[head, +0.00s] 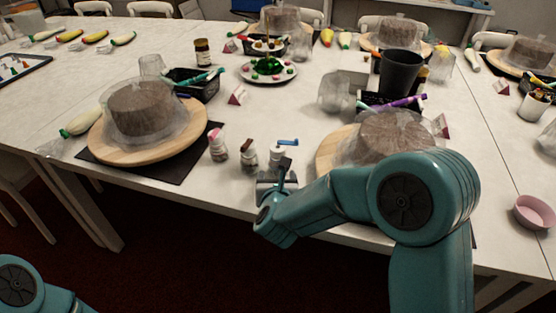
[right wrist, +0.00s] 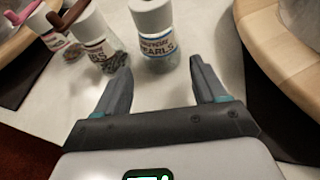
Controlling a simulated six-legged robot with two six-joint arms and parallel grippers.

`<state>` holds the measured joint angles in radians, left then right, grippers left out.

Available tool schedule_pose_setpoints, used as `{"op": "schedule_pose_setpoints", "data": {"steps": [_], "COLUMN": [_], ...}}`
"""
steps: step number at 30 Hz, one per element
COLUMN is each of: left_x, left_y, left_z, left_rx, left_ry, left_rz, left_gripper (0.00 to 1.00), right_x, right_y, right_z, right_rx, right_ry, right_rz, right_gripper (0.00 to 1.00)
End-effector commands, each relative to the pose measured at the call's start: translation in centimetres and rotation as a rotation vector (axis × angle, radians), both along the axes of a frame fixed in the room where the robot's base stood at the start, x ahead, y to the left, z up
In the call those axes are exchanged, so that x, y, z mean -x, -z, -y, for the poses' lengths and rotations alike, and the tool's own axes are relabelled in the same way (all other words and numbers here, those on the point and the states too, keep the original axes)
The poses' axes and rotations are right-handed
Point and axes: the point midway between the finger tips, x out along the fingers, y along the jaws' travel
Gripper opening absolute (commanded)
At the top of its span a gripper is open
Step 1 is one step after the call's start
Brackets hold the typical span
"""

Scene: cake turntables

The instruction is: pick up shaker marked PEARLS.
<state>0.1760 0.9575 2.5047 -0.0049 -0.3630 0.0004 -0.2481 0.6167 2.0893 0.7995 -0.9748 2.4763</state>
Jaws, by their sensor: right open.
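The shaker marked PEARLS (right wrist: 158,42) stands upright on the table in the right wrist view, with a white top and a blue and red label. It lies just beyond the fingertips, roughly centred between them. In the head view the shaker (head: 277,153) is the rightmost of three, beside a blue handle-like part. My right gripper (right wrist: 161,78) is open and empty; in the head view the gripper (head: 274,184) is at the table's front edge, just in front of the shaker. My left gripper is out of view; only part of that arm shows.
Two other shakers, one pink-topped (head: 218,146) and one brown-topped (head: 248,154), stand to the left of the PEARLS one. Wooden turntables with wrapped cakes flank the shakers, the left board (head: 103,147) on a black mat. A pink bowl (head: 534,212) is at far right.

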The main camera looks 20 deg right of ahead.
Motion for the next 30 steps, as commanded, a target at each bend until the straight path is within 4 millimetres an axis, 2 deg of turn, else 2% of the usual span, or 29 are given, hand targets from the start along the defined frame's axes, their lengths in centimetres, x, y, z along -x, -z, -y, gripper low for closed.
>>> {"op": "schedule_pose_setpoints", "data": {"steps": [12, 20, 24, 25, 30], "left_x": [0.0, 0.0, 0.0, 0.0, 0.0], "left_y": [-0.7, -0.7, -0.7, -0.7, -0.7], "left_z": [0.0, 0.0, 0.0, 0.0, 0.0], "left_rx": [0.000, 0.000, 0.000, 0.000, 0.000], "left_ry": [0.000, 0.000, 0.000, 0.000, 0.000], "left_rz": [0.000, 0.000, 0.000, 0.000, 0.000], "left_gripper": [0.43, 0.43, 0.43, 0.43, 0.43], "right_x": [-4.9, -5.1, -5.1, -5.1, -5.1], "right_y": [1.6, 1.7, 1.7, 1.7, 1.6], "right_z": [1.8, 1.9, 1.9, 1.9, 1.9], "right_rx": [0.000, 0.000, 0.000, 0.000, 0.001], "right_ry": [-0.001, -0.002, -0.002, -0.002, -0.002], "right_rz": [-0.001, 0.000, 0.000, 0.000, 0.002], "right_gripper": [0.71, 0.71, 0.25, 0.20, 0.20]}}
